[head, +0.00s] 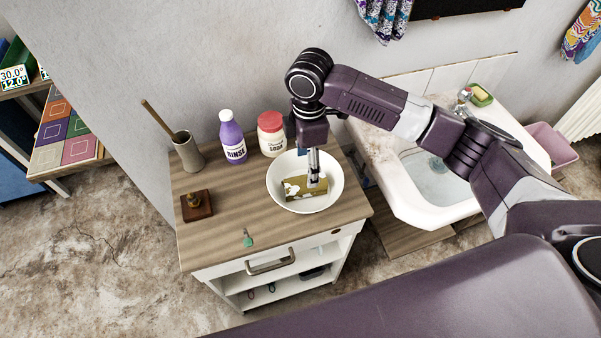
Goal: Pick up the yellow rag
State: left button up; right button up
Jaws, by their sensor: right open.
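The yellow rag (292,188) lies in a white bowl (276,203) on the wooden top of a small cabinet. It looks mustard-coloured with white patches. My right gripper (315,183) reaches down into the bowl from above, at the right part of the rag. Its jaws are open, and its fingers hide part of the rag. I cannot tell whether the fingertips touch the cloth. My left gripper is not in view.
A purple rinse bottle (232,139) and a red-lidded soda jar (270,136) stand behind the bowl. A brush holder (188,154) and a small brown block (196,206) are at left. The sink (436,180) is at right. The cabinet top's front is mostly clear.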

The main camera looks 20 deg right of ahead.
aim_at(305, 182)
jog(key=f, duration=0.1)
jog(key=s+f+p, duration=0.1)
jog(key=f, duration=0.1)
jog(key=shift+s+a+f+p, duration=0.1)
jog(key=shift+s+a+p, duration=0.1)
jog(key=shift+s+p, duration=0.1)
jog(key=f, duration=0.3)
jog(key=shift+w+a+p, duration=0.15)
jog(key=shift+w+p, duration=0.15)
jog(key=shift+w, duration=0.05)
jog(key=shift+w+f, duration=0.1)
jog(key=shift+f, duration=0.2)
jog(key=c, duration=1.3)
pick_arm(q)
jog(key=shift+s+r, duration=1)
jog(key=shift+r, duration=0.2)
pick_arm(e)
jog(key=shift+c, duration=0.4)
